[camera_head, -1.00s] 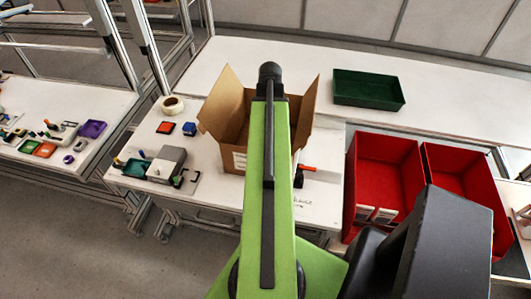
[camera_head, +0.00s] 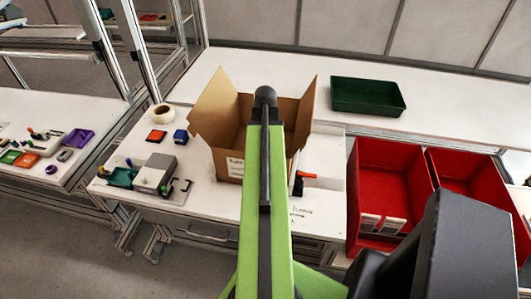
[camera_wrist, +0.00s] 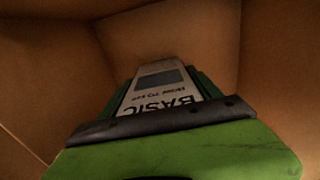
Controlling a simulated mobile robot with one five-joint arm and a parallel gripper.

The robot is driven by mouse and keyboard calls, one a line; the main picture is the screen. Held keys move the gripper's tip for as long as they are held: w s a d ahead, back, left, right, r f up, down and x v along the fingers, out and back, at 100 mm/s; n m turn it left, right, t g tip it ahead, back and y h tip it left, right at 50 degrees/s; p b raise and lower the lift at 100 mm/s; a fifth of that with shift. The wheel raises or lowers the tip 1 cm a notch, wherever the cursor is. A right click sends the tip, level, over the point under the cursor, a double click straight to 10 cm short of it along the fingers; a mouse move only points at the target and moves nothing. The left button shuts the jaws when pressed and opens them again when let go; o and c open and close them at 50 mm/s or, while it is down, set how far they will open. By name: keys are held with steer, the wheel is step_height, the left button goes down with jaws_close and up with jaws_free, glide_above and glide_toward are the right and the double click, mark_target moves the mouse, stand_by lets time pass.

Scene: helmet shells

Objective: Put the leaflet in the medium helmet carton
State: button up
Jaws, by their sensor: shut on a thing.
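The open brown carton (camera_head: 226,152) stands on the white table in the head view, its flaps raised. A white label shows on its front; I cannot read its size. In the wrist view my gripper (camera_wrist: 166,72) is shut on a pale leaflet (camera_wrist: 160,98) printed "BASIC". The brown carton walls (camera_wrist: 60,45) surround the gripper and leaflet, so they are inside or just within the carton's mouth. In the head view my green arm reaches over the carton and hides the gripper, the leaflet and part of the carton's inside.
A green tray (camera_head: 368,95) lies behind. Left of the carton are a tape roll (camera_head: 161,115), blue and red small boxes and a grey device (camera_head: 155,174). A red-handled tool (camera_head: 302,180) lies right of the carton.

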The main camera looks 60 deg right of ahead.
steer(key=shift+f, duration=0.2)
steer(key=o, duration=1.5)
steer(key=shift+r, duration=0.1)
step_height(320, 180, up, 12)
steer(key=p, duration=1.2)
steer(key=shift+r, duration=0.2)
